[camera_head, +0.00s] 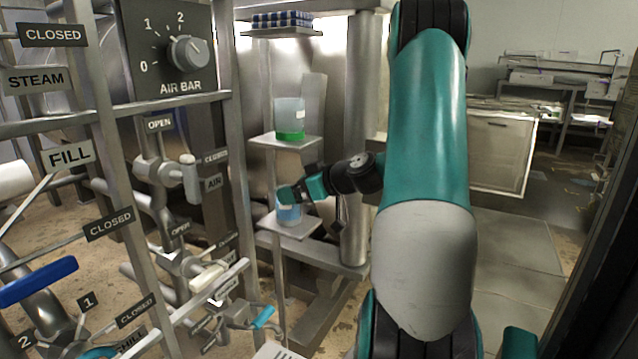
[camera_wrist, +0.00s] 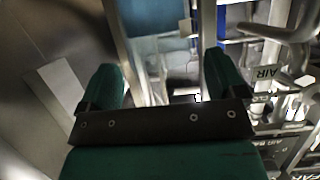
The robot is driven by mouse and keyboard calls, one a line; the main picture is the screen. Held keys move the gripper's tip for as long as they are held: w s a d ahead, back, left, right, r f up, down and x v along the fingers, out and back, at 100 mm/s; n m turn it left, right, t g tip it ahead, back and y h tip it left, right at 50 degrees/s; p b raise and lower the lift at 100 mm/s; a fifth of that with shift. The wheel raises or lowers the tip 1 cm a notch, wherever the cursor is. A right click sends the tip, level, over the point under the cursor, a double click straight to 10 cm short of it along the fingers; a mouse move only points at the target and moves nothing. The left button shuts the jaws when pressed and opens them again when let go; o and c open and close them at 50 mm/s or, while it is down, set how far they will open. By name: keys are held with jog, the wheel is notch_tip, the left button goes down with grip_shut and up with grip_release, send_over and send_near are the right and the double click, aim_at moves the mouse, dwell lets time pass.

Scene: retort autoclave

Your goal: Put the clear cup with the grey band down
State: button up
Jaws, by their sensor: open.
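A clear bluish cup (camera_head: 289,214) stands upright on the lower small shelf (camera_head: 303,228) in the head view. My gripper (camera_head: 299,192) is open at this cup's upper part and hides some of it. No grey band can be made out on it. A second clear cup (camera_head: 290,116), with a green band at its base, stands on the shelf above. In the wrist view, my gripper's two green fingers (camera_wrist: 160,78) are spread apart. A pale see-through surface with blue above it shows beyond them; I cannot tell whether it is the cup.
A valve panel with an air bar dial (camera_head: 187,52), labels and handles stands close on the left. A blue-and-white patterned stack (camera_head: 282,19) lies on the top shelf. A metal post (camera_head: 357,225) rises beside the shelves. Floor on the right (camera_head: 510,250) is clear.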

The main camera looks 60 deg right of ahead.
jog(key=v, duration=0.9)
jog(key=shift+s, duration=0.15)
jog(key=w+a+n+g+y, duration=0.2)
jog(key=w+a+g+y, duration=0.1)
jog(key=a, duration=0.9)
jog(key=w+a+n+g+y, duration=0.2)
jog(key=w+a+g+y, duration=0.15)
jog(key=a, duration=0.85)
jog(key=s+a+n+g+h, duration=0.2)
jog(key=s+a+g, duration=0.5)
jog(key=s+a, duration=0.9)
jog(key=shift+a+r+h, duration=0.15)
jog(key=shift+a+h, duration=0.5)
jog(key=shift+a, duration=0.55)
jog(key=shift+w, duration=0.1)
